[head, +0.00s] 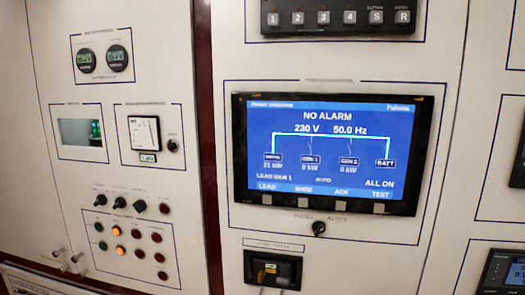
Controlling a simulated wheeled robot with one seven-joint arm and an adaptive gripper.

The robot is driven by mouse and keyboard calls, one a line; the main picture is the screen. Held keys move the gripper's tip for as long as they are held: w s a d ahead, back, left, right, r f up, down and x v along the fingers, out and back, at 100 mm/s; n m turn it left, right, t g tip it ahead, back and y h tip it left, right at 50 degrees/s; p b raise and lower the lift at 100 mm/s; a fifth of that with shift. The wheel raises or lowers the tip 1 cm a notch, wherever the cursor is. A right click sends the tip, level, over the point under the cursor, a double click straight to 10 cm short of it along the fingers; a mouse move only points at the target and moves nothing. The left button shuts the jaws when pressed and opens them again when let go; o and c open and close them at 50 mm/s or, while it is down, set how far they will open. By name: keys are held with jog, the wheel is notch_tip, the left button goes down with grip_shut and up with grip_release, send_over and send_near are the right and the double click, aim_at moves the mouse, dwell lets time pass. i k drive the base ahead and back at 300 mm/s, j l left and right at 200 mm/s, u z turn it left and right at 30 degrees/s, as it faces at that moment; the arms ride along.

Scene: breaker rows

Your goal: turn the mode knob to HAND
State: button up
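The mode knob (319,228) is a small black rotary knob just below the blue display. Small blurred lettering sits above it, one word to its upper left and one to its upper right; the left word looks like HAND and the right like AUTO. The knob is too small to tell surely which way its pointer faces. The display (330,125) reads NO ALARM, 230 V and 50.0 Hz, with AUTO in small letters near its lower middle. My gripper is not in view, and nothing touches the knob.
A row of grey buttons (323,204) runs along the display's bottom edge, close above the knob. A black breaker unit (272,270) lies below left. The left panel carries other black knobs (119,202) and several lamps (117,231). The panel right of the knob is clear.

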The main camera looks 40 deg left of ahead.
aim_at(319, 228)
jog(key=u, duration=1.35)
